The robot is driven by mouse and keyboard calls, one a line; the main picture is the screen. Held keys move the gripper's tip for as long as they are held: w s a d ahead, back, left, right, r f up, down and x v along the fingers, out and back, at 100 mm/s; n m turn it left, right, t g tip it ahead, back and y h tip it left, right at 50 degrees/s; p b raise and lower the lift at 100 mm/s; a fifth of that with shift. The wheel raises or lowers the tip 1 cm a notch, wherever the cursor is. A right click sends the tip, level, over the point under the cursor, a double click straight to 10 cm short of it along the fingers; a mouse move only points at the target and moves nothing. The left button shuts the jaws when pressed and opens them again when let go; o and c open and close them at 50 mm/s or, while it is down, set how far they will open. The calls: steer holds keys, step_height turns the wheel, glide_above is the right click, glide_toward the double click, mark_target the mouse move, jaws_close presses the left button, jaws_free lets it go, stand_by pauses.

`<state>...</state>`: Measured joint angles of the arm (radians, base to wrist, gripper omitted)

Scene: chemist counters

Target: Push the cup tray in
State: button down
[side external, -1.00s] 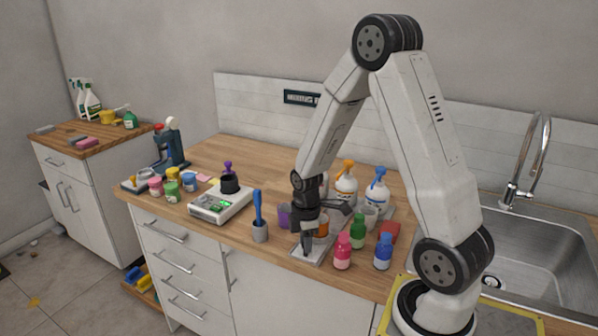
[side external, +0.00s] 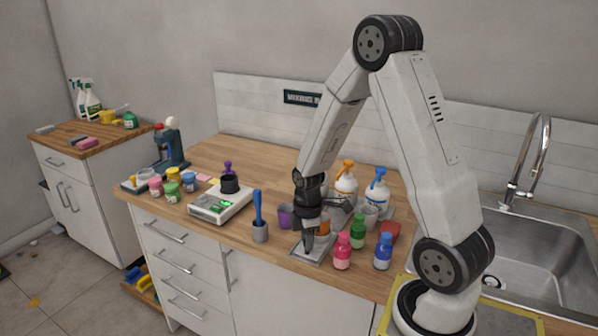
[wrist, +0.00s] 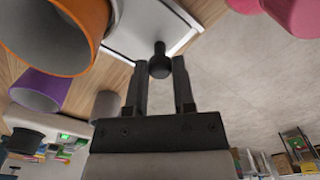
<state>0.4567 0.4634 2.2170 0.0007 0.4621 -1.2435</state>
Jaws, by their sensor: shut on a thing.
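The cup tray is a flat pale grey tray (side external: 316,254) at the counter's front edge. In the wrist view its pale surface (wrist: 140,32) and a dark round knob (wrist: 160,63) show. My gripper (side external: 307,248) points down at the tray's front part. In the wrist view the two fingers of my gripper (wrist: 163,72) are shut on the knob. An orange cup (wrist: 60,30) and a purple cup (wrist: 38,92) stand left of the knob in the wrist view. The purple cup also shows in the side view (side external: 285,217). My gripper hides part of the tray.
Pink (side external: 342,252), green (side external: 357,232) and blue (side external: 383,252) bottles stand close on the right. A grey holder (side external: 260,232) with a blue tool and a scale (side external: 215,203) stand left. Pump bottles stand behind. The sink (side external: 560,250) is far right.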

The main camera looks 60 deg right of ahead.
mark_target(326, 215)
steer(key=d, duration=1.1)
steer(key=shift+d, duration=0.15)
steer(key=c, duration=0.6)
jaws_free()
steer(key=shift+d, duration=0.1)
steer(key=shift+o, duration=0.8)
step_height(326, 215, up, 8)
steer(key=shift+a+f, duration=0.1)
steer(key=shift+a, duration=0.15)
